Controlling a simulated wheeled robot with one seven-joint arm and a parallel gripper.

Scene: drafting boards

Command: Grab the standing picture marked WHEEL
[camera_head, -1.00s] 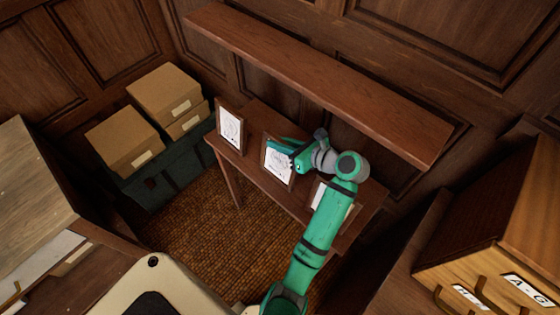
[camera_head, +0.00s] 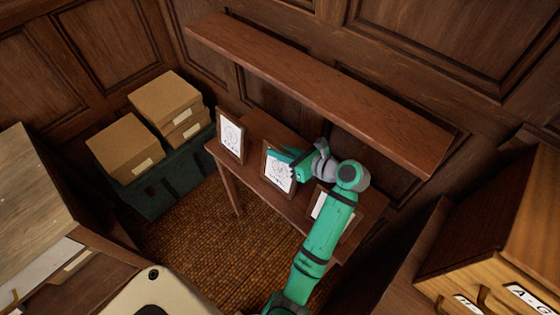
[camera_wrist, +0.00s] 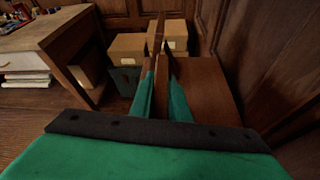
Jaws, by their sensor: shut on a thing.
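Three framed pictures stand on a narrow wooden table: a left one (camera_head: 230,135), a middle one (camera_head: 279,177) and a right one (camera_head: 319,205) partly hidden by my arm. Their lettering is too small to read, so I cannot tell which is marked WHEEL. My gripper (camera_head: 272,153) reaches from the right to the upper part of the middle picture and is shut on it. In the wrist view my gripper (camera_wrist: 160,78) has a finger on each side of this picture, seen edge-on as a thin brown board (camera_wrist: 158,40).
A long wooden shelf (camera_head: 310,85) runs along the wall above the table (camera_head: 255,118). Cardboard boxes (camera_head: 125,147) sit on a dark green chest (camera_head: 165,185) at the left. A drawer cabinet (camera_head: 500,250) stands at the right. Woven floor shows in front of the table.

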